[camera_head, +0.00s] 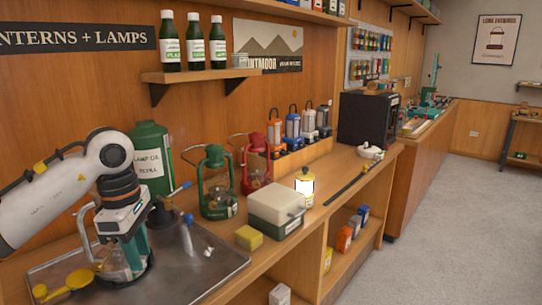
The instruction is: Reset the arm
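My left arm comes in from the left, its wrist bent down over a grey metal tray (215,262) on the counter. My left gripper (116,262) points down at a clear glass vessel (112,268) on the tray. Its pale teal fingers are partly hidden, so I cannot tell whether they touch the glass or how far apart they are. A yellow funnel-like item (76,280) lies to the left of the vessel. My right gripper is not in view.
Behind the tray stands a green lamp-oil can (150,150). A shelf (200,76) with bottles hangs above.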

